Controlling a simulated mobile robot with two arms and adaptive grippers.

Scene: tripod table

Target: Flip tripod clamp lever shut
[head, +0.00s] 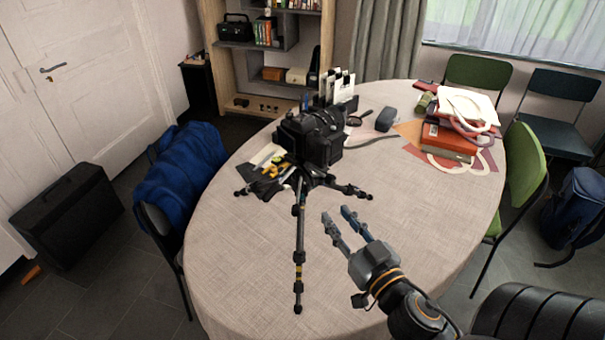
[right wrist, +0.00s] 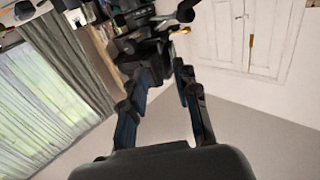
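A black tripod (head: 299,236) stands upright on the table with its legs spread, one leg toward me. A black camera (head: 310,138) sits on top of it. The leg has dark clamp pieces and a yellowish band; I cannot tell which lever is open. My right gripper (head: 337,213) is open and empty, to the right of the front leg and apart from it. In the right wrist view my open fingers (right wrist: 160,82) point at the dark tripod head (right wrist: 147,62), with a small orange-tipped part (right wrist: 181,31) beyond. My left gripper is not in view.
The oval table (head: 235,250) is clear at the front and left. A stack of red books (head: 448,138) and papers is at the right back. A chair with a blue jacket (head: 183,175) and green chairs (head: 525,165) surround the table.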

